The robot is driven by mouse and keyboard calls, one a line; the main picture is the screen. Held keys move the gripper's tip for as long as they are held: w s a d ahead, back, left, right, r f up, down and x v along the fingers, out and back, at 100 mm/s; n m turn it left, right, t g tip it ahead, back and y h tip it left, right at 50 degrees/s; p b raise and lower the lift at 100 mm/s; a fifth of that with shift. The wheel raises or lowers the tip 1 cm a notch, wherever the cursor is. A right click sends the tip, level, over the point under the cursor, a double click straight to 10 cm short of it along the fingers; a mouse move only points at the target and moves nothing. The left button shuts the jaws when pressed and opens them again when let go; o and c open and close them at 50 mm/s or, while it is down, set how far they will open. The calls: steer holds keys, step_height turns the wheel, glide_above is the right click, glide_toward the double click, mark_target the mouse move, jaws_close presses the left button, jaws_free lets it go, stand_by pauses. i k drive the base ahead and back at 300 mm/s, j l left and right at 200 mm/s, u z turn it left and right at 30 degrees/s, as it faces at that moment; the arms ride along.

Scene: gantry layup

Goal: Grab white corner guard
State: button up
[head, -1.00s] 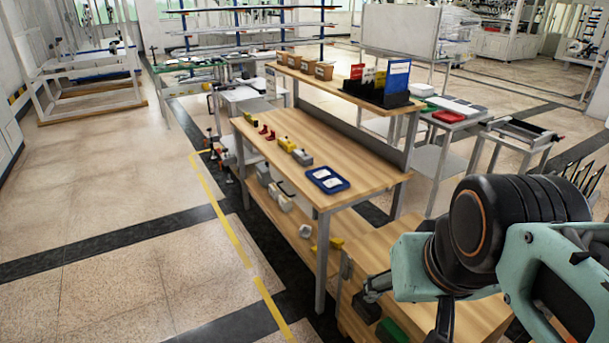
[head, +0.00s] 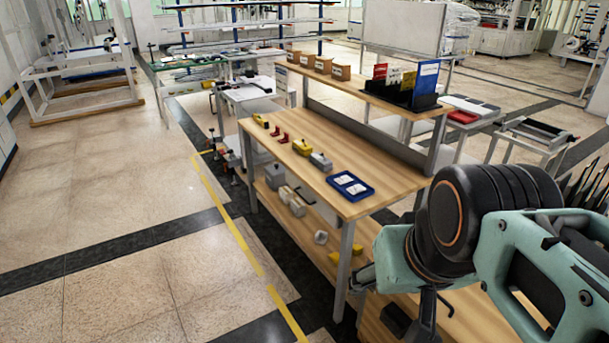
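A small white piece (head: 321,237) lies on the lower shelf of the wooden workbench (head: 290,135), near its front end; it may be the white corner guard, but it is too small to be sure. My gripper (head: 394,310) is at the lower right, to the right of and nearer than this piece. Its two dark fingers look spread apart with nothing seen between them. The fingertips are partly cut off by the bottom edge.
The bench top holds a blue tray (head: 350,186), yellow and grey blocks (head: 302,146) and red pieces (head: 283,138). Grey-white blocks (head: 297,207) and a yellow piece (head: 334,257) share the lower shelf. Open floor (head: 120,250) lies left of the bench.

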mark_target(321, 237)
steer(key=i+j+z, duration=0.1)
steer(key=z, duration=0.5)
steer(key=i+j+z, duration=0.35)
steer(key=j+z, duration=0.15)
steer(key=j, duration=0.2)
steer(key=i+j+z, duration=0.1)
steer(key=j, duration=0.25)
steer(key=i+j+z, duration=0.1)
steer(key=j, duration=0.3)
steer(key=i+j+z, duration=0.1)
steer(key=j, duration=0.3)
steer(key=i+j+z, duration=0.1)
steer(key=j, duration=0.3)
steer(key=i+j, duration=0.1)
steer(key=j, duration=0.35)
steer(key=i+j, duration=0.1)
steer(key=j, duration=0.4)
steer(key=i+j, duration=0.1)
steer(key=j, duration=0.35)
steer(key=i+j, duration=0.1)
steer(key=j, duration=0.4)
steer(key=i+j, duration=0.1)
steer(key=j, duration=0.35)
steer(key=i+z, duration=0.05)
